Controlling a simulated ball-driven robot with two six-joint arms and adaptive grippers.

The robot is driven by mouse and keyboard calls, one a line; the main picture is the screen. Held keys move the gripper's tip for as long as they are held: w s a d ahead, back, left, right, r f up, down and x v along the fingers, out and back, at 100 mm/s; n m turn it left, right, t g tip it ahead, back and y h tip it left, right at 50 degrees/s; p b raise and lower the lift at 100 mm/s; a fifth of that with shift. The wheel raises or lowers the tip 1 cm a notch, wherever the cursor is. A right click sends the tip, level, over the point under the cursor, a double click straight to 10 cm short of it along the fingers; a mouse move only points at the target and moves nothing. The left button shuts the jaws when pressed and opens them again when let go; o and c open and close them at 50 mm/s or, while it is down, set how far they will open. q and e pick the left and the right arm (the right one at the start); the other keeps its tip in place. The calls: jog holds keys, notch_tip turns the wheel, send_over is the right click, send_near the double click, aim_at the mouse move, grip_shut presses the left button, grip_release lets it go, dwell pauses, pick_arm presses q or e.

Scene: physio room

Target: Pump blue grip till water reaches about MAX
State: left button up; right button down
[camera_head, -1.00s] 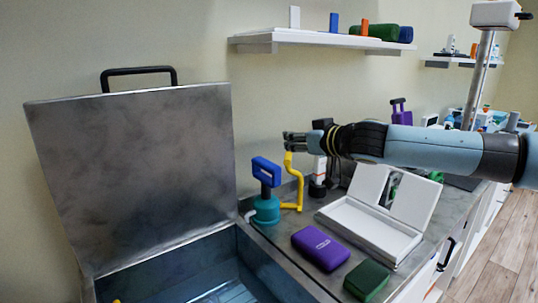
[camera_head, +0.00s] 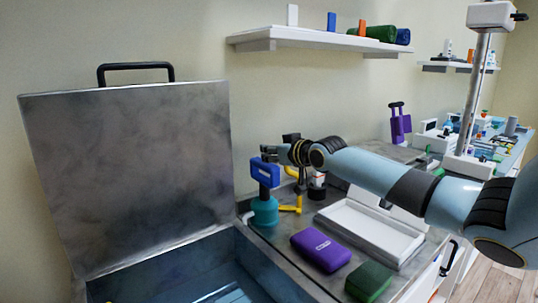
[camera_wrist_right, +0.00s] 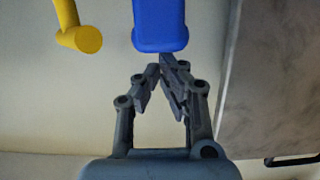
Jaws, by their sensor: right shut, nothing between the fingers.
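The blue grip (camera_head: 265,173) is raised on top of a teal hand pump (camera_head: 265,211) at the right rim of an open metal tank (camera_head: 232,233). Bluish water (camera_head: 225,292) shows low in the tank; no MAX mark can be made out. My right gripper (camera_head: 268,153) is just above and beside the blue grip. In the right wrist view my right gripper (camera_wrist_right: 160,65) is shut and empty, its fingertips close to the end of the blue grip (camera_wrist_right: 160,22); I cannot tell whether they touch. My left gripper is out of view.
A yellow crank-shaped handle (camera_head: 297,200) stands right of the pump, partly hidden by my right arm. A white open case (camera_head: 370,230), a purple box (camera_head: 320,250) and a green box (camera_head: 368,281) lie on the counter. The tank's lid (camera_head: 130,175) stands open behind.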

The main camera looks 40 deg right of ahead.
aim_at(268, 169)
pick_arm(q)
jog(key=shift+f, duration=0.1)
pick_arm(e)
jog(key=shift+f, duration=0.25)
